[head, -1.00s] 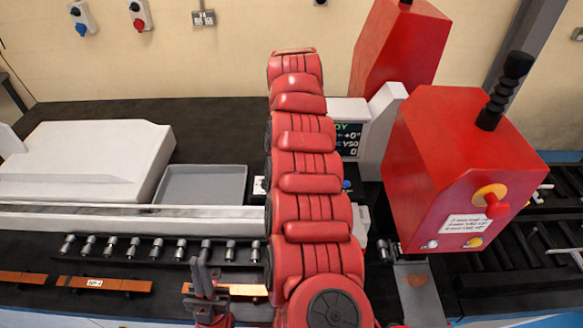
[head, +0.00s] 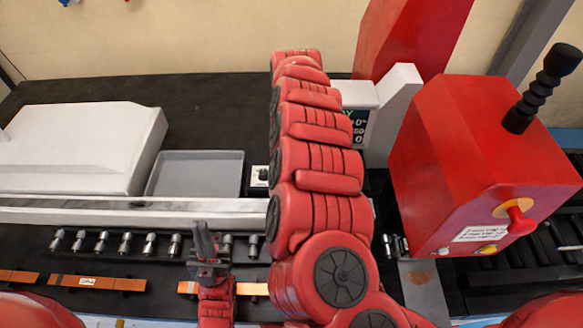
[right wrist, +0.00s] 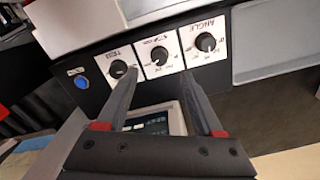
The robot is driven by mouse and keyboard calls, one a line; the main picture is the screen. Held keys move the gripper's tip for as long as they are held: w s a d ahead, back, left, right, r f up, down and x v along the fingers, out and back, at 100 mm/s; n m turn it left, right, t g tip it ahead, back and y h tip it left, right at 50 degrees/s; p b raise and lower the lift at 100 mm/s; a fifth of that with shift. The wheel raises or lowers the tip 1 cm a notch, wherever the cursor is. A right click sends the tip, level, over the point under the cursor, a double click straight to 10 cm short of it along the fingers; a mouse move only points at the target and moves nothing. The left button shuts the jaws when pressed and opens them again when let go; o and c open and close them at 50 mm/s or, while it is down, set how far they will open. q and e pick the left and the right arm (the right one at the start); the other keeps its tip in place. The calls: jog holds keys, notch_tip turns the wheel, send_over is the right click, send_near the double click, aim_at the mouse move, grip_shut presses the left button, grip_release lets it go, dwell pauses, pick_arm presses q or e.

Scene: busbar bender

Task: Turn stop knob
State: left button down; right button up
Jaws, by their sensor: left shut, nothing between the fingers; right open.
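The stop knob (right wrist: 159,56) is a dark round knob on a white label plate, the middle of three, in the right wrist view. Its label is small and hard to read. My right gripper (right wrist: 160,76) is open, its two grey fingers pointing at the panel with the middle knob in line with the gap between them. I cannot tell whether a finger touches it. In the head view my red right arm hides this gripper and the middle knob. My left gripper (head: 204,240) is shut and empty, upright in front of the row of metal pins.
The trim knob (right wrist: 118,69), angle knob (right wrist: 205,42) and a blue button (right wrist: 82,82) flank the middle knob. A grey tray (head: 195,175) lies beside the panel. The red machine head (head: 480,150) with a black handle stands right. Copper bars (head: 98,282) lie in front.

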notch_tip(320, 180, down, 5)
jog(key=b, duration=0.3)
jog(key=shift+s+r, duration=0.15)
jog(key=shift+r, duration=0.05)
jog(key=shift+r+p, duration=0.25)
jog(key=shift+p, duration=0.35)
jog(key=shift+a+f, duration=0.2)
jog(key=shift+w+f+p, duration=0.25)
jog(key=shift+f+p, duration=0.3)
jog(key=shift+s+d+f, duration=0.2)
jog(key=shift+s+f, duration=0.1)
jog(key=shift+f, duration=0.3)
grip_shut()
